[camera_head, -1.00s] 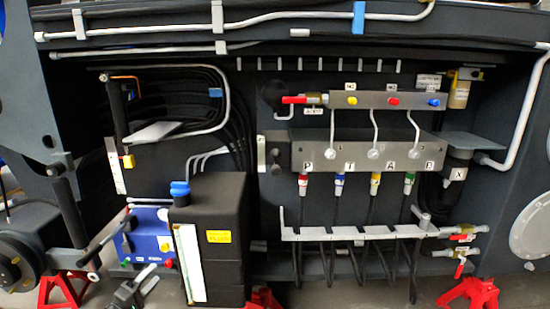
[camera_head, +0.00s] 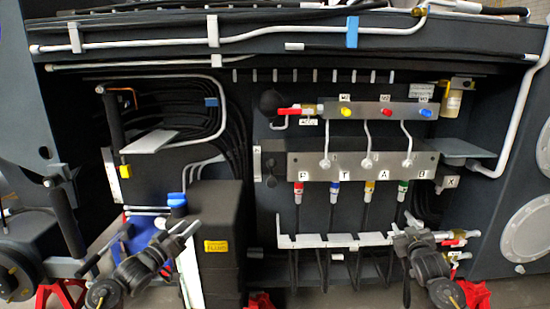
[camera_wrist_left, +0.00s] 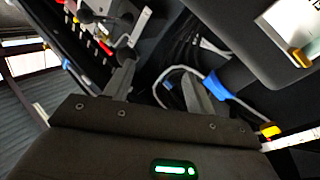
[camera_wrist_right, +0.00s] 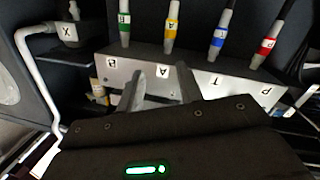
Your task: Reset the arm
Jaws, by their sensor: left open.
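My left gripper (camera_head: 176,230) is raised in front of the blue box (camera_head: 138,236) and the dark fluid tank (camera_head: 215,222). Its two fingers stand apart with nothing between them in the left wrist view (camera_wrist_left: 160,88). My right gripper (camera_head: 410,226) is at the right end of the grey hose rack (camera_head: 335,241) and partly hides the valves there. In the right wrist view (camera_wrist_right: 163,84) its fingers are apart and empty, with the labelled manifold (camera_wrist_right: 215,83) beyond them. Whether either gripper touches anything is not clear.
Several hoses with coloured collars hang below the manifold (camera_head: 380,160). Red-handled valves (camera_head: 458,236) sit at the lower right, close to my right arm. Red stands (camera_head: 65,296) are at the bottom.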

